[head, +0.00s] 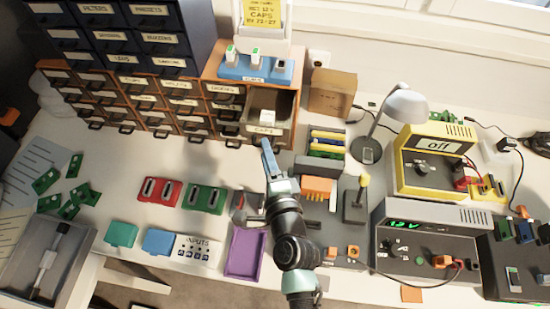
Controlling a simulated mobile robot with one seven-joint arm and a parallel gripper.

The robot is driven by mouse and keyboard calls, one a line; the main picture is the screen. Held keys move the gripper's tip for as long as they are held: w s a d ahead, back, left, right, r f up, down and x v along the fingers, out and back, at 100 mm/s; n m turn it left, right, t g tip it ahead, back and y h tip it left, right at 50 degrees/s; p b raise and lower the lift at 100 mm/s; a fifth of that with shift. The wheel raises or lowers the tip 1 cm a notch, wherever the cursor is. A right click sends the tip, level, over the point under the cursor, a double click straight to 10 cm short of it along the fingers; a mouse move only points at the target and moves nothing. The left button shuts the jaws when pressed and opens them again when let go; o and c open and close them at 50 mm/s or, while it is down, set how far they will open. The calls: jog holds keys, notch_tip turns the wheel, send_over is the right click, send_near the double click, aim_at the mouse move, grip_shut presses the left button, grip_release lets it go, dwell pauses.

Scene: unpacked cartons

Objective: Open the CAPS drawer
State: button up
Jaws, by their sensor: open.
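The CAPS drawer (284,110) stands pulled out from the right end of the brown drawer cabinet (215,67). Its inside shows, with a small white item (267,117) in it. Its label is on the front at the bottom edge. My gripper (265,144) is just in front of and below that drawer front, its tips close to the lower edge. The jaws are open with nothing seen between them. The drawer's handle is hidden or too small to make out, and I cannot tell whether the tips touch it.
A blue holder (255,70) and a yellow CAPS note (264,14) stand on top of the cabinet. A cardboard box (333,92), a lamp (404,103) and a yellow power unit (434,160) are to the right. Red (158,192) and green boards (205,198) lie left of my arm.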

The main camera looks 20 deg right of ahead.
jog(key=b+v, duration=0.2)
jog(key=v, duration=0.9)
jog(key=shift+s, duration=0.15)
jog(key=shift+a+r, duration=0.1)
jog(key=shift+r, duration=0.05)
jog(key=w+a+r+n+t+y, duration=0.15)
jog(key=w+r+n, duration=0.25)
jog(key=r, duration=0.5)
jog(key=w+a+r+n+t+y, duration=0.1)
jog(key=w+a+r+n+t, duration=0.2)
jog(key=r, duration=0.6)
jog(key=w+a+r+n+t+y, duration=0.1)
jog(key=w+a+r+n, duration=0.1)
jog(key=w+r+n, duration=0.5)
jog(key=s+a+r+n+t, duration=0.1)
jog(key=s+r+n+t, duration=0.1)
jog(key=r, duration=0.8)
jog(key=s+a+r+n+t, duration=0.2)
jog(key=s+r, duration=0.3)
jog(key=r, duration=0.4)
jog(key=s+a+r+n+t, duration=0.2)
jog(key=s+r+n, duration=0.1)
jog(key=r, duration=0.7)
jog(key=shift+s+a+r, duration=0.2)
jog(key=shift+a+r, duration=0.05)
jog(key=shift+r, duration=0.15)
jog(key=shift+h, duration=0.25)
